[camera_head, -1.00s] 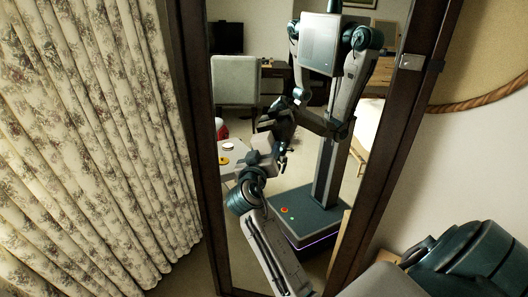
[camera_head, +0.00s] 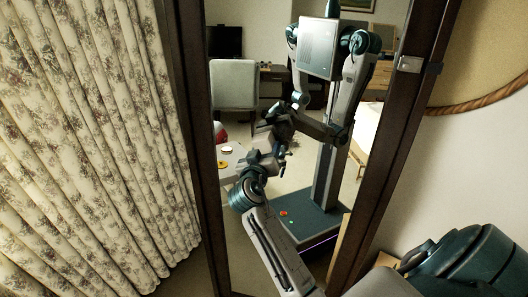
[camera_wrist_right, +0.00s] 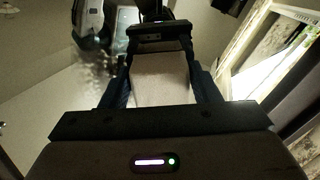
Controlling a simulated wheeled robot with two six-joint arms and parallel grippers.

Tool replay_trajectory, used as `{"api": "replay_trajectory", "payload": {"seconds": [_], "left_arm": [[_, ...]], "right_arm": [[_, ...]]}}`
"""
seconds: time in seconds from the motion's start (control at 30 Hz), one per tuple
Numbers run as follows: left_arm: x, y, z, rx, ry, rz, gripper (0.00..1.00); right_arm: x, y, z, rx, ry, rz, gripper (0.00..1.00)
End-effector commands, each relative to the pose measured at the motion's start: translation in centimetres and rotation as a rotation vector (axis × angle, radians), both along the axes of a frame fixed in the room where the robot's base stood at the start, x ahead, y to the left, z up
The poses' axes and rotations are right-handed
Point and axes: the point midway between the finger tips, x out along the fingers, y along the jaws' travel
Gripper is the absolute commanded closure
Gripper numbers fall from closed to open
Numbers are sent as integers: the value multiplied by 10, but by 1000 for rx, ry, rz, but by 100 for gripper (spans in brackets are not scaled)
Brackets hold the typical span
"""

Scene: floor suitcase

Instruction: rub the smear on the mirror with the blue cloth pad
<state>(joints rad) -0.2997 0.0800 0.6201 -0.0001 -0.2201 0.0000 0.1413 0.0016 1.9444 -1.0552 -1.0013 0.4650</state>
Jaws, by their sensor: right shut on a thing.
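The mirror (camera_head: 302,185) stands in a dark wooden frame and reflects me and the room. My right gripper (camera_head: 266,158) is in front of the glass, close to its own reflection; I cannot tell whether they touch. In the right wrist view my right gripper (camera_wrist_right: 160,88) is shut on a pale grey-white block, apparently the cloth pad (camera_wrist_right: 161,80); no clear blue shows on it. A hazy, speckled patch, likely the smear (camera_wrist_right: 96,72), lies on the glass left of the fingers. The smear is not distinct in the head view. My left gripper is not directly in view.
A floral curtain (camera_head: 85,150) hangs left of the mirror. The frame's right post (camera_head: 385,150) has a metal latch (camera_head: 410,64). A rope-edged round panel (camera_head: 485,50) is on the right wall. The chair and table seen in the glass are reflections.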

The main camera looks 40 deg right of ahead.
Motion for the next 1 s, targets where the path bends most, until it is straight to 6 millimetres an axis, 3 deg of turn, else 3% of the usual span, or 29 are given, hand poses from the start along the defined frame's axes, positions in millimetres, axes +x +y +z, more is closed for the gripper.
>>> {"api": "replay_trajectory", "payload": {"seconds": [1.0], "left_arm": [[0, 0, 4, 0, 0, 0, 0]], "right_arm": [[-50, -47, 0, -1, 0, 0, 62]]}}
